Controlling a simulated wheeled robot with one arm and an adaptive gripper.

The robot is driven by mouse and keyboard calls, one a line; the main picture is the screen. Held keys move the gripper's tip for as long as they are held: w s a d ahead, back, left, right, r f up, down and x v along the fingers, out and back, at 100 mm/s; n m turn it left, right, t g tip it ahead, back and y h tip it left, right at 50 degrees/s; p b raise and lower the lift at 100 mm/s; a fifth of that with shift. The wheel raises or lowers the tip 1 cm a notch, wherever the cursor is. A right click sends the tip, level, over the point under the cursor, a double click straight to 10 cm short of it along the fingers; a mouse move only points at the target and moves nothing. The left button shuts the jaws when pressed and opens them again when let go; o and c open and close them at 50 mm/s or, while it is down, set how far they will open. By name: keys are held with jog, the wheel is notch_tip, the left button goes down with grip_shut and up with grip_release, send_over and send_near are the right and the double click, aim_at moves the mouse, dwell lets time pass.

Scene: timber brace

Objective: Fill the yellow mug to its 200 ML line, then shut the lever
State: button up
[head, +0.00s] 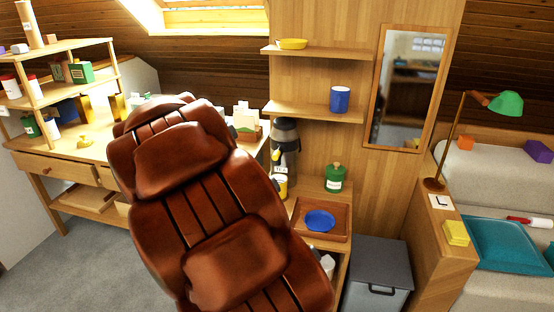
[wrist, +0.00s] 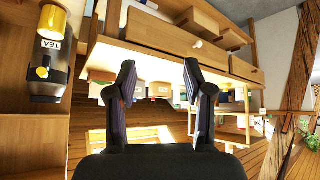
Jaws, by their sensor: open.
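In the head view the yellow mug (head: 281,187) stands on the wooden cabinet, close under the front of the dark grey drink dispenser (head: 286,140). A small yellow part shows on the dispenser; I cannot tell the lever's position. The 200 ML line and the fill level are not readable. My gripper (wrist: 160,78) is open and empty, apart from both.
A large brown leather chair (head: 205,205) fills the foreground. A green jar (head: 335,177) and a wooden tray (head: 303,226) with a blue plate (head: 320,220) share the cabinet. A grey bin (head: 378,280) stands right of it. A desk (head: 75,150) is at left.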

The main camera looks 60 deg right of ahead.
jog(key=w+d+f+m+t+h+b, duration=0.1)
jog(key=w+d+h, duration=0.1)
jog(key=d, duration=0.5)
jog(key=w+d+f+m+h+b, duration=0.1)
jog(key=w+d+f+h+b, duration=0.1)
jog(key=d, duration=0.5)
jog(key=m+g+h+b, duration=0.1)
jog(key=m+h+b, duration=0.25)
jog(key=h, duration=0.45)
send_near(278, 151)
jog(key=w+d, duration=0.1)
jog(key=d+f, duration=0.1)
jog(key=d, duration=0.1)
jog(key=shift+w+f+b, duration=0.1)
jog(key=shift+w+b, duration=0.2)
jog(key=shift+w, duration=0.1)
jog(key=shift+p+x, duration=0.3)
jog(key=shift+x, duration=3.55)
jog(key=shift+s, duration=0.1)
grip_shut()
